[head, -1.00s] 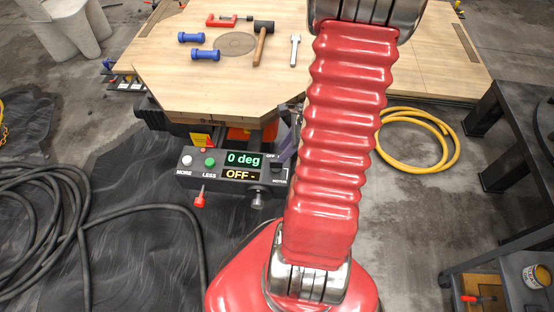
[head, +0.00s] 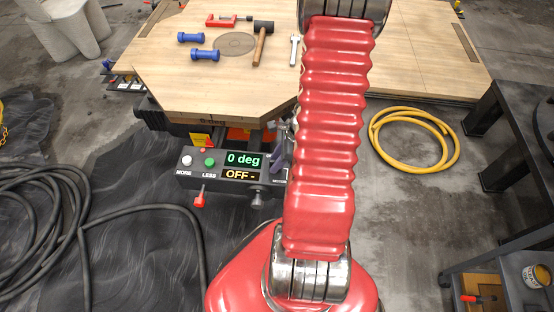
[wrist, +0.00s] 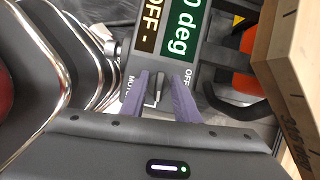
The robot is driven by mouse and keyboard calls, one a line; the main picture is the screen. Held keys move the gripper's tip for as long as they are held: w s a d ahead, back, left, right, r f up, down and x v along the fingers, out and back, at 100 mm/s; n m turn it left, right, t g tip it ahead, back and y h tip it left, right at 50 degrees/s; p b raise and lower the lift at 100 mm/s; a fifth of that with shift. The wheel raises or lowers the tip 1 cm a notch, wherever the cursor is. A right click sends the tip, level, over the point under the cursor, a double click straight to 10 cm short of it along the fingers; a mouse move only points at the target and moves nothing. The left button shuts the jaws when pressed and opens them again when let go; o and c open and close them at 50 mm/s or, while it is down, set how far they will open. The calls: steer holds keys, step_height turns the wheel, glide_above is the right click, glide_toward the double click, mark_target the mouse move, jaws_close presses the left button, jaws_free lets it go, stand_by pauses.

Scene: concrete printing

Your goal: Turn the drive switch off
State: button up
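The control box (head: 215,181) stands below the front edge of the wooden table. Its displays (head: 241,167) read "0 deg" and "OFF -". The drive switch (wrist: 159,88) is a small dark knob on a light plate in the wrist view, between the OFF and MOTOR labels. In the head view my gripper and arm hide it. My gripper (wrist: 157,85) is open, with one purple finger on each side of the knob. I cannot tell whether either finger touches it. In the head view my gripper (head: 278,152) is partly hidden by my arm.
The wooden table (head: 180,85) holds blue dumbbell-like pieces (head: 205,55), a hammer (head: 262,40) and a red clamp (head: 222,20). A yellow hose (head: 415,110) lies on the right floor, black cables (head: 50,225) on the left. A dark bench (head: 510,110) stands right.

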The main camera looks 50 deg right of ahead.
steer(key=shift+c, duration=0.4)
jaws_close()
steer(key=shift+d, duration=0.25)
steer(key=shift+a, duration=0.1)
